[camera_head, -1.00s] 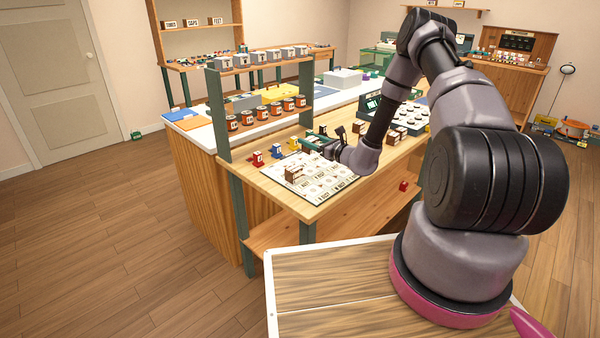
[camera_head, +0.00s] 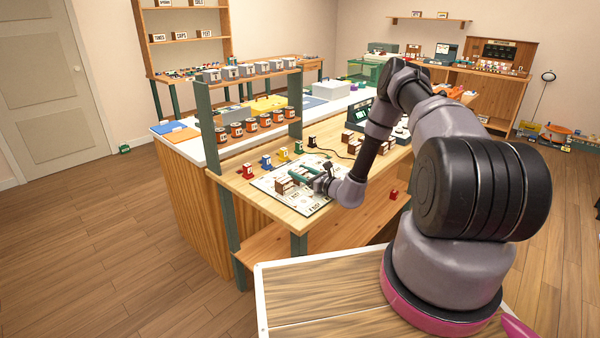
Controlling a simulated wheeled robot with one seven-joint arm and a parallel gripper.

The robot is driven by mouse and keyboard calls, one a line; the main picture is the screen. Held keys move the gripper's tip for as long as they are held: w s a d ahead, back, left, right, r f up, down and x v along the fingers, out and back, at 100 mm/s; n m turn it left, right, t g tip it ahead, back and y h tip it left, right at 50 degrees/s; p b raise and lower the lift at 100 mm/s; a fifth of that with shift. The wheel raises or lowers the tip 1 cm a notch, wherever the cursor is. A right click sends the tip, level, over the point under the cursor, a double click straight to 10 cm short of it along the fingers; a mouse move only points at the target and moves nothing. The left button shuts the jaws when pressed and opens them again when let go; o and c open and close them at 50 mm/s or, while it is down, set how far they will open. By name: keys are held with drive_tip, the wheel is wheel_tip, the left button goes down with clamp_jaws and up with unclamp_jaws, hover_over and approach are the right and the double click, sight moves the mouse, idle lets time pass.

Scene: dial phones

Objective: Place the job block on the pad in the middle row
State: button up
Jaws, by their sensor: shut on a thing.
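A small brown block (camera_head: 283,186) with a pale label, seemingly the job block, stands on the white board (camera_head: 312,207) on the table. The board carries rows of printed pads. My gripper (camera_head: 294,177) is low over the board, its green fingers reaching left to the block and shut on it. The fingers and wrist hide part of the block and several pads. I cannot read the pad markings or tell exactly which pad the block is over.
Red (camera_head: 248,171), blue (camera_head: 266,161), yellow and green pieces and a black one line the board's far edge. Several brown blocks (camera_head: 354,148) stand beyond my wrist, near a dark phone-like unit (camera_head: 358,112). A shelf of orange-and-black cans (camera_head: 251,125) rises behind the board.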

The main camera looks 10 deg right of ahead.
drive_tip(key=o, duration=1.4)
drive_tip(key=v, duration=1.2)
drive_tip(key=shift+r, duration=0.15)
drive_tip(key=s+a+r+n+g+y, duration=0.1)
drive_tip(key=s+a+r+n+g, duration=0.3)
drive_tip(key=r, duration=0.5)
drive_tip(key=s+a+r+n+g+y, duration=0.1)
drive_tip(key=s+a+r+n+g, duration=0.15)
drive_tip(key=r+n+g, duration=0.55)
drive_tip(key=s+a+r+n+g+y, duration=0.1)
drive_tip(key=s+a+r+n, duration=0.25)
drive_tip(key=r, duration=0.75)
drive_tip(key=s+d+r+n+t+h, duration=0.2)
drive_tip(key=s+d+r+n+h, duration=0.2)
drive_tip(key=s+r, duration=0.5)
drive_tip(key=s+d+r+n+t+h, duration=0.3)
drive_tip(key=s+r+h, duration=0.4)
drive_tip(key=s+r, duration=0.3)
drive_tip(key=shift+s+d+n+t+h, duration=0.3)
drive_tip(key=shift+s+d+n, duration=0.55)
drive_tip(key=shift+n, duration=0.2)
